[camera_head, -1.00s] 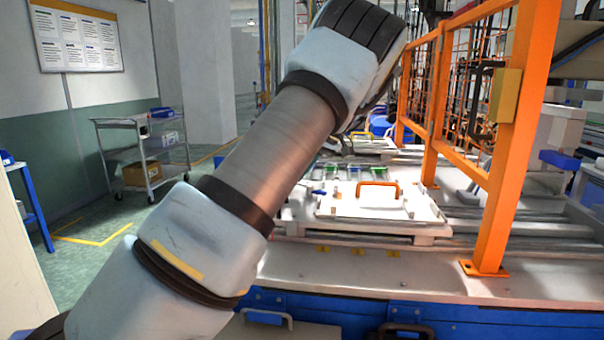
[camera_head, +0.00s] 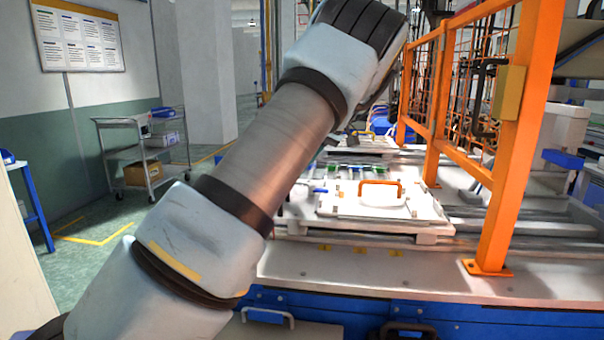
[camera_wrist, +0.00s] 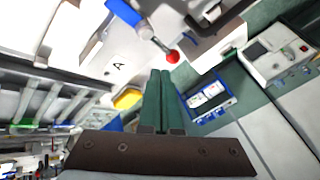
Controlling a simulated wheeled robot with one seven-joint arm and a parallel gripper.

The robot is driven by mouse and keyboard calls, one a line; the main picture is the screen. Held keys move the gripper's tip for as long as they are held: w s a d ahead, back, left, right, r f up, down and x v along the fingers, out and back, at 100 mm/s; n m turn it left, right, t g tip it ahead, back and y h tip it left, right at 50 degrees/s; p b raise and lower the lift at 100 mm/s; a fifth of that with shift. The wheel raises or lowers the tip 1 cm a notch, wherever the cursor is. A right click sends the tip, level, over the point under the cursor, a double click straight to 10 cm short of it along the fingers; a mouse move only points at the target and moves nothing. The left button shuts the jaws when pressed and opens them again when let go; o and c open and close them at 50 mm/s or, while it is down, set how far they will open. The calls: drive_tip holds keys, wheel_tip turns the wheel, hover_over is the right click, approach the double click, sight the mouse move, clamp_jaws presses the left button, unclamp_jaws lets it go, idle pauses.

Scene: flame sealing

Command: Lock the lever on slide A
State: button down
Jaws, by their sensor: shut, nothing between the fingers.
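In the wrist view my gripper (camera_wrist: 160,74) has two green fingers pressed together, with nothing between them. A lever with a metal rod and a red ball knob (camera_wrist: 172,56) lies just beyond the fingertips, slightly to the right in the picture; I cannot tell whether they touch. The rod runs up-left to a blue part (camera_wrist: 122,10). The white slide surface (camera_wrist: 110,80) marked with a black letter A lies left of the knob. In the head view my arm hides the gripper, and I cannot make out the knob there.
In the head view a white plate with an orange handle (camera_head: 381,184) sits on the rails. An orange guard frame (camera_head: 504,170) stands to its right. A grey cart (camera_head: 143,150) stands at the left. In the wrist view a yellow part (camera_wrist: 127,98) lies left of the fingers.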

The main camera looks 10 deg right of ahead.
drive_tip(key=b+v, duration=0.1)
drive_tip(key=v, duration=0.7)
drive_tip(key=shift+s+d, duration=0.3)
drive_tip(key=shift+d, duration=0.1)
